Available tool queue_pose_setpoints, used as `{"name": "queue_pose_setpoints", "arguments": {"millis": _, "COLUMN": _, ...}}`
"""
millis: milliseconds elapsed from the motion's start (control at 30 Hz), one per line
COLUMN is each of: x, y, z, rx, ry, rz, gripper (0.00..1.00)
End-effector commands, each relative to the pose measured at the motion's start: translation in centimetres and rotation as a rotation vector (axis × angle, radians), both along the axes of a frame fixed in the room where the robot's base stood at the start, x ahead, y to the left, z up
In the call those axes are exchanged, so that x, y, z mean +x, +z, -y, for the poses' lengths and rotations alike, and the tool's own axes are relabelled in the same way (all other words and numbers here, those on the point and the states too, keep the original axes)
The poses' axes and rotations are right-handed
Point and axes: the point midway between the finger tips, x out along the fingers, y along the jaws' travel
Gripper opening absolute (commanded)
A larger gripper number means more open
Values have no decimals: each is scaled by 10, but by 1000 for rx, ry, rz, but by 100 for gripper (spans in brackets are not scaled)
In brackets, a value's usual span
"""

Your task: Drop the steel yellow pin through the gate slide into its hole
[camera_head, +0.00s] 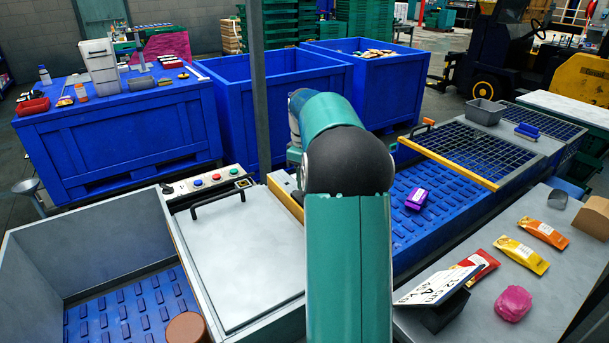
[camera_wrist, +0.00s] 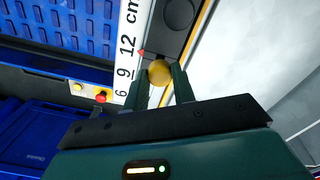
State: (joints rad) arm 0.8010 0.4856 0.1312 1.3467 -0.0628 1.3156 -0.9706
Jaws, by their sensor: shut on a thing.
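In the wrist view my gripper (camera_wrist: 162,88) is shut on the yellow pin (camera_wrist: 160,72), whose round yellow head shows between the two fingertips. The pin's shaft and the hole are hidden below the head and fingers. The pin is over or at the lower end of a dark strip (camera_wrist: 190,38), probably part of the gate slide, with a round black knob on it. I cannot tell how deep the pin sits. A white centimetre scale (camera_wrist: 128,45) runs beside the strip, with a red pointer near the pin. In the head view my arm hides the gripper and pin.
A pale metal lid (camera_head: 245,255) with a black handle lies left of my arm. A button panel (camera_head: 207,182) is behind it. A blue conveyor (camera_head: 425,225) with a purple pack (camera_head: 416,199) lies right. A grey table (camera_head: 560,275) holds several packets and a tilted sign.

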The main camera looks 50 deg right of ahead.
Motion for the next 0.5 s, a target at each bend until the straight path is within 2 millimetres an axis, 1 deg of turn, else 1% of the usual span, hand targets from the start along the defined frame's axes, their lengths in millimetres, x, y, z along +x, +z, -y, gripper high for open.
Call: {"name": "queue_pose_setpoints", "arguments": {"millis": 500, "x": 0, "y": -12, "z": 0, "rx": 1, "ry": 0, "rz": 0, "gripper": 0}}
